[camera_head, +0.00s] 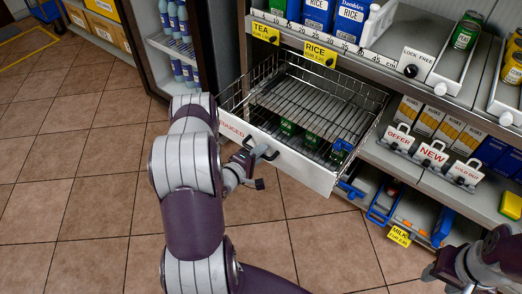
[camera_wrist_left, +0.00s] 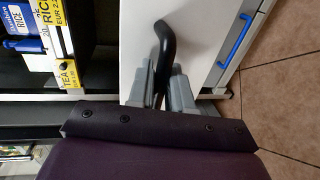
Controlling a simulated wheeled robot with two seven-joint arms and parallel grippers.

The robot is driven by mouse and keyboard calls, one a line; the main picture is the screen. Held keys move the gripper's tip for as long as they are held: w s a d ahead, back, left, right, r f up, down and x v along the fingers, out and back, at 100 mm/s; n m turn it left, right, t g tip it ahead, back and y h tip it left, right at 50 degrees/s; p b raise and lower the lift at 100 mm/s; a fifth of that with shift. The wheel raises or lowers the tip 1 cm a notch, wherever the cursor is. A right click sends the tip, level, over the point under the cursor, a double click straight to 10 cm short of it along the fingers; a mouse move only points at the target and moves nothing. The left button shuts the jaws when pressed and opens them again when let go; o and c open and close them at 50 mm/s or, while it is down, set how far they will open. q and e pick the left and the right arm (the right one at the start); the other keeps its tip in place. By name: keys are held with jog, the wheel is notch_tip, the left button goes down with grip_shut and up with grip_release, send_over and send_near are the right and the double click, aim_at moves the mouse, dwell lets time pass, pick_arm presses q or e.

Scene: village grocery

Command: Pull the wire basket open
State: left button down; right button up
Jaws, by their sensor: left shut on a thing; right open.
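The wire basket (camera_head: 308,100) stands out from the shelf unit, with a white front panel (camera_head: 283,158) and a label at its left end. Its wire floor shows, and a few green packs lie inside or beneath it. A black handle (camera_head: 264,150) sits on the front panel; it also shows in the left wrist view (camera_wrist_left: 167,38). My left gripper (camera_head: 250,172) is shut on the handle, whose black bar runs between the two grey fingers in the left wrist view (camera_wrist_left: 160,85). My right gripper (camera_head: 436,274) is open and empty at the lower right, partly cut off by my arm.
Shelves with price tags, such as a yellow RICE tag (camera_head: 320,55), rise behind the basket. Blue scoops or holders (camera_head: 383,200) stand on the low shelf to its right. A bottle cabinet (camera_head: 172,45) is at the left. The tiled floor (camera_head: 90,190) before the basket is free.

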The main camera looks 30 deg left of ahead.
pick_arm(q)
jog(key=c, duration=1.2)
grip_release()
jog(key=p+v, duration=0.3)
jog(key=v, duration=0.9)
jog(key=shift+s, duration=0.35)
